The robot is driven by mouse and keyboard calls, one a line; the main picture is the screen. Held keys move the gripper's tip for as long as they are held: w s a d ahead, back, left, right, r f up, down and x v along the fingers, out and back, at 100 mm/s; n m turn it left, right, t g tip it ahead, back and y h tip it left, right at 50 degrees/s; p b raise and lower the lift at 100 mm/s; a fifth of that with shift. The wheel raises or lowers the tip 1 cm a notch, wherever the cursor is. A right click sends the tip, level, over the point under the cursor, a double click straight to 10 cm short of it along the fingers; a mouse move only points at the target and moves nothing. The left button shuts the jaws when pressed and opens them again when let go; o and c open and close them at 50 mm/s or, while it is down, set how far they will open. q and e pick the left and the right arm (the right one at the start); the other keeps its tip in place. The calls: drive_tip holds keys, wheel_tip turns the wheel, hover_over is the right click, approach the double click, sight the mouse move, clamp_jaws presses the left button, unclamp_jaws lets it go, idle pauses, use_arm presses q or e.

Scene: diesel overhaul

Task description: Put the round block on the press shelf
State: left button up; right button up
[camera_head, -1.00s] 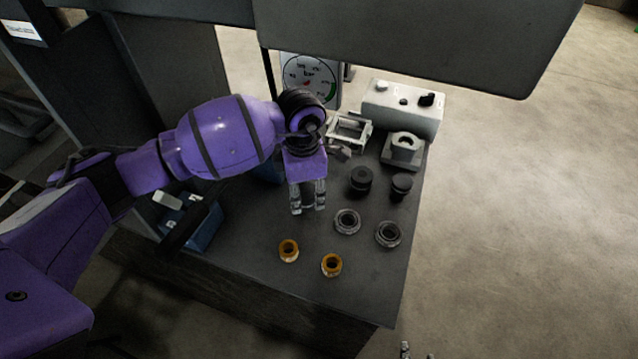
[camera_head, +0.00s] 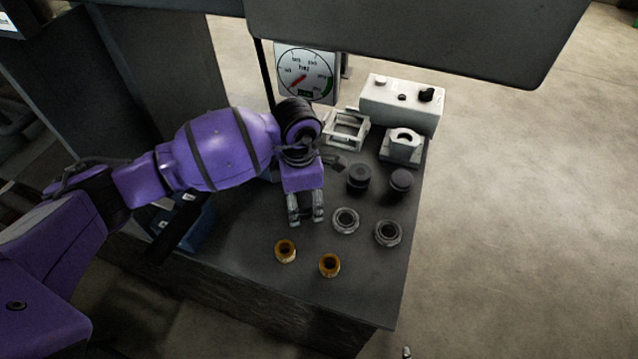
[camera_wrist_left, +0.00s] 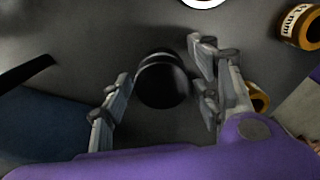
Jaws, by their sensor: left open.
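A round black block (camera_wrist_left: 163,82) stands on the dark table between the fingers of my left gripper (camera_wrist_left: 160,95) in the left wrist view. Both fingers are apart, with gaps visible on each side of the block. In the head view my left gripper (camera_head: 305,210) points down over the middle of the table, left of the grey rings, and seems to hide this block. Only a small grey tip, likely of my right gripper (camera_head: 406,352), shows at the bottom edge. I cannot tell for sure which surface is the press shelf.
Two dark knob-like cylinders (camera_head: 359,179), two grey rings (camera_head: 345,220) and two orange rings (camera_head: 329,265) stand on the table (camera_head: 370,290). A white box (camera_head: 400,105), grey bracket (camera_head: 402,147) and gauge (camera_head: 305,72) are behind. A blue bin (camera_head: 200,225) is left; a dark panel overhangs.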

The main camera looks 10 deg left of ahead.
sight(302, 197)
use_arm(q)
drive_tip(key=shift+r, duration=0.45)
wheel_tip(302, 197, up, 8)
drive_tip(key=p, duration=0.3)
drive_tip(key=shift+w+f, duration=0.15)
drive_tip(key=shift+f, duration=0.05)
drive_tip(key=r, duration=0.2)
drive_tip(key=r+p, duration=0.1)
drive_tip(key=r, duration=0.1)
drive_tip(key=shift+s, duration=0.2)
use_arm(e)
drive_tip(key=r, duration=0.1)
drive_tip(key=w+a+r, duration=0.1)
drive_tip(key=w+r, duration=0.1)
drive_tip(key=r, duration=0.1)
drive_tip(key=shift+w+a+r, duration=0.1)
drive_tip(key=shift+w+a, duration=0.05)
drive_tip(key=shift+a, duration=0.25)
use_arm(q)
drive_tip(key=shift+f, duration=0.1)
use_arm(e)
drive_tip(key=shift+r+t, duration=0.1)
drive_tip(key=shift+t, duration=0.2)
